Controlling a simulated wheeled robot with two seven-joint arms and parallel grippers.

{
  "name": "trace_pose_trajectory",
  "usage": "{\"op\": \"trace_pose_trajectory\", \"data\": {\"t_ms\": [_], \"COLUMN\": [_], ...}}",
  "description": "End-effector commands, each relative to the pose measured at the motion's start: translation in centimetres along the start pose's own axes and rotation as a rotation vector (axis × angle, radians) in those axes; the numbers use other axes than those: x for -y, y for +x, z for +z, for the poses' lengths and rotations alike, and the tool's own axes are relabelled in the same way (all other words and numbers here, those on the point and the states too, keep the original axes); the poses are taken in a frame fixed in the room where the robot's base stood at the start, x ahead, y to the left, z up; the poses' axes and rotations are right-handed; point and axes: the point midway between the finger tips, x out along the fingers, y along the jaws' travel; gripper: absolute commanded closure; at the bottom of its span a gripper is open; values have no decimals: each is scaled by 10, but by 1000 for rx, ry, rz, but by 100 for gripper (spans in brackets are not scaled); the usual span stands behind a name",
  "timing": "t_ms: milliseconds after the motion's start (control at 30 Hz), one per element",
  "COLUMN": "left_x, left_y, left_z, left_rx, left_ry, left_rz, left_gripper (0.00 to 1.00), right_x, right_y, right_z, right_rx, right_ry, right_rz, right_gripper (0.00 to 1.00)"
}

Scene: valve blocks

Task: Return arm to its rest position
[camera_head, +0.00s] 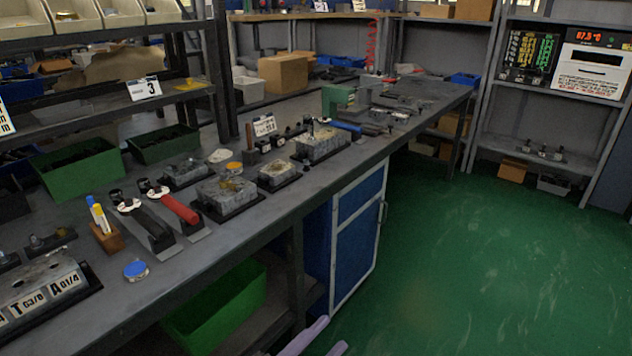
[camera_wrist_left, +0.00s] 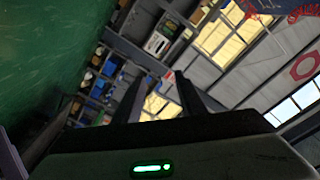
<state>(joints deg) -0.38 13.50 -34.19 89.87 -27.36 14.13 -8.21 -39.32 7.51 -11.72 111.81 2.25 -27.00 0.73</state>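My left gripper (camera_head: 334,331) shows at the bottom edge of the head view as two pale purple fingers, low in front of the workbench and over the green floor. In the left wrist view its two dark fingers (camera_wrist_left: 157,88) stand apart with nothing between them, so it is open and empty. That view is tilted and looks out across the room to shelves and windows. My right gripper is in neither view. The rest of my left arm is out of the head view.
The long grey workbench (camera_head: 240,232) carries valve blocks (camera_head: 228,190), a red-handled tool (camera_head: 178,207), a pen holder (camera_head: 107,237) and a blue-lidded tin (camera_head: 136,270). A green bin (camera_head: 215,308) and blue cabinet (camera_head: 357,225) are below. The green floor (camera_head: 480,270) to the right is clear.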

Motion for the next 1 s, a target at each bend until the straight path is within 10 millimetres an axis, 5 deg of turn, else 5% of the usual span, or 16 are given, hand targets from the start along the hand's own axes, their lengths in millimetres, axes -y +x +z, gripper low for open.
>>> {"op": "trace_pose_trajectory", "data": {"t_ms": [200,433,600,1000], "left_x": [-46,-99,-113,-115], "left_y": [-123,-234,-263,-265], "left_z": [89,115,115,116], "left_rx": [529,873,959,965], "left_ry": [-567,-917,-1005,-1008], "left_rz": [-96,-123,-125,-123], "left_gripper": [63,63,63,63], "right_x": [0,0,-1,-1], "right_y": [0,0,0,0], "right_z": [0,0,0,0], "right_rx": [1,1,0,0], "right_ry": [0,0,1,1], "right_rz": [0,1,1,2], "right_gripper": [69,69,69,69]}}
